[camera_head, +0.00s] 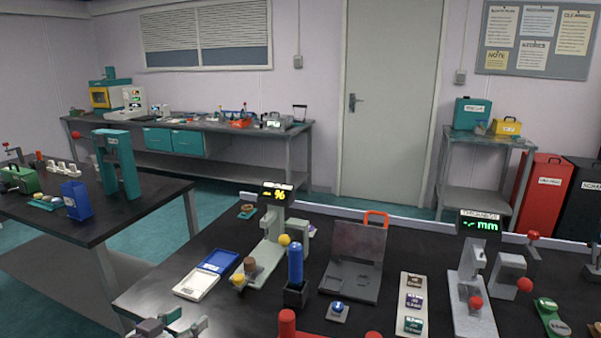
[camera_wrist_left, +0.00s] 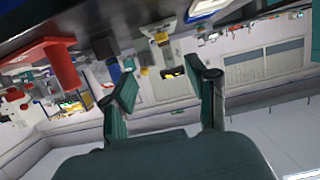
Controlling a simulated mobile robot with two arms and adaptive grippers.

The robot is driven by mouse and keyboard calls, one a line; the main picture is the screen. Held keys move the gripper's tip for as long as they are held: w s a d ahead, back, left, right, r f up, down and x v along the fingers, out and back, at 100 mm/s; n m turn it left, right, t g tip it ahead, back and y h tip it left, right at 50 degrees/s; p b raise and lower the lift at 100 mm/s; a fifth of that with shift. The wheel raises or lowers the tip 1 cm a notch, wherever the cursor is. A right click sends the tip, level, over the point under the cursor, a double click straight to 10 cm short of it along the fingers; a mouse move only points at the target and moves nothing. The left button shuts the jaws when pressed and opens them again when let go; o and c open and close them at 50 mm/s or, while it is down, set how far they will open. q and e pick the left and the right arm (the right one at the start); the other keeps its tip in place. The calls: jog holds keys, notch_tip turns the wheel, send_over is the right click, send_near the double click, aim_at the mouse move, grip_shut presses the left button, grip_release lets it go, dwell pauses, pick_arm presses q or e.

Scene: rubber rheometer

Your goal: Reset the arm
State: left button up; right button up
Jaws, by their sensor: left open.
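My left gripper (camera_head: 172,327) shows at the bottom edge of the head view, low at the near left edge of the black table (camera_head: 345,215). The left wrist view shows its two fingers (camera_wrist_left: 165,95) spread apart with nothing between them. That view is tilted, with the table surface along its top. My right gripper is not in view.
The black table holds a blue-and-white tray (camera_head: 195,284), a device with a "%" display (camera_head: 274,193), a blue cylinder (camera_head: 295,262), a grey plate stand (camera_head: 355,255) and a device with an "mm" display (camera_head: 480,224). A red object (camera_head: 288,322) stands at the front edge. Another bench (camera_head: 110,215) is at left.

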pick_arm(q)
jog(key=s+a+f+n+g+y, duration=0.1)
jog(key=a+f+y, duration=0.15)
jog(key=f, duration=0.85)
jog(key=s+a+f+n+g+y, duration=0.15)
jog(key=a+f, duration=0.25)
jog(key=f, duration=0.8)
jog(key=s+a+f+g, duration=0.1)
jog(key=s+f+g, duration=0.1)
jog(key=s+f, duration=0.45)
jog(key=s+a+f+g, duration=0.1)
jog(key=s+f, duration=0.2)
jog(key=f, duration=0.7)
jog(key=s+d+f+g+y, duration=0.1)
jog(key=s+d+f+g, duration=0.15)
jog(key=s+f, duration=1.1)
jog(key=s+d+f+g, duration=0.2)
jog(key=s+d+f, duration=0.1)
jog(key=s, duration=0.9)
jog(key=s+d+f+m+g, duration=0.1)
jog(key=s+d+f+g, duration=0.1)
jog(key=s, duration=1)
jog(key=shift+d+f+g, duration=0.4)
jog(key=shift+f, duration=0.2)
